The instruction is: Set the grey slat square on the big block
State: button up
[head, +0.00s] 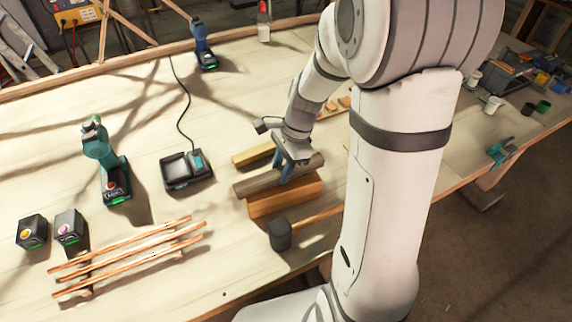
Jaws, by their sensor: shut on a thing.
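The grey slat (256,185) is a long grey-brown piece, seen near the middle of the head view. My gripper (289,170) points down and is shut on it near the middle of its length; the fingers hide part of it. The big block (286,198) is an orange-brown wooden block just in front of and below the slat in the picture. The slat runs roughly along the block, and its left end reaches past the block's left end. I cannot tell whether the slat touches the block or hangs above or behind it.
A yellowish wooden piece (254,155) lies just behind the slat. A black-headed mallet (280,236) lies in front of the block. A charger (187,171), a green drill (109,172) and thin laths (130,255) are to the left. My arm hides the table at right.

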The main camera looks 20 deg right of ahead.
jog(key=shift+f, duration=0.3)
jog(key=o, duration=1.1)
jog(key=shift+r, duration=0.15)
jog(key=v, duration=0.7)
jog(key=shift+d+r, duration=0.15)
jog(key=shift+r, duration=0.1)
jog(key=shift+r, duration=0.1)
jog(key=s+r+n+t+h, duration=0.1)
jog(key=s+n, duration=0.3)
jog(key=n, duration=0.1)
jog(key=s+r+n+t+h, duration=0.1)
jog(key=s+r+n, duration=0.1)
jog(key=s+n, duration=0.3)
jog(key=s+r+n+t+h, duration=0.1)
jog(key=s+n, duration=0.4)
jog(key=shift+r+n+t, duration=0.35)
jog(key=shift+n+t, duration=0.05)
